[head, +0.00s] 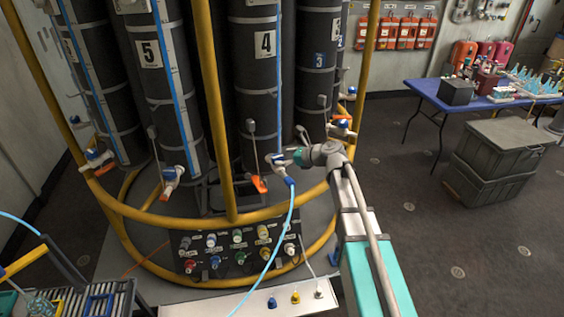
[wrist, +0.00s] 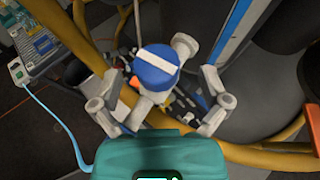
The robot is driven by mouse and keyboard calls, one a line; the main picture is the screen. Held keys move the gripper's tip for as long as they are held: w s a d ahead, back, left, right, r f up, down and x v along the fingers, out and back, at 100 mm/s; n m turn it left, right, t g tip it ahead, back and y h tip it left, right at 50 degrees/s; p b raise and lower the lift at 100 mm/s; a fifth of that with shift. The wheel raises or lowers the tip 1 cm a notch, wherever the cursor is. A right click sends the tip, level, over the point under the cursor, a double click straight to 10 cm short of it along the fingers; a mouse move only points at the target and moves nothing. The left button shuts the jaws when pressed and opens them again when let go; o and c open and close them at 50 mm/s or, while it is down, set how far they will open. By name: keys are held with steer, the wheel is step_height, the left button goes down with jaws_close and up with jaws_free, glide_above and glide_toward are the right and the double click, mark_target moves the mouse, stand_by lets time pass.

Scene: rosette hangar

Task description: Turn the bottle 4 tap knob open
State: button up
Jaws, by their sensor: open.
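Bottle 4 (head: 265,85) is a tall dark cylinder with a white "4" label and a blue vertical stripe. In the wrist view, a round blue tap knob (wrist: 158,70) with a white bar across its top sits on a pale tap body. The bar runs roughly left to right. My gripper (wrist: 161,82) is open, with one finger on each side of the knob; I cannot tell whether either touches it. In the head view my gripper (head: 285,158) is at the foot of bottle 4, largely hiding the knob. An orange tip shows beside the knob.
A yellow rail (head: 225,110) rings the bottles and passes close to my arm. Bottle 5 (head: 160,80) stands to the left. A panel of coloured knobs (head: 238,252) is below. A light-blue hose (head: 270,262) hangs from near my gripper.

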steer(key=shift+x, duration=1.1)
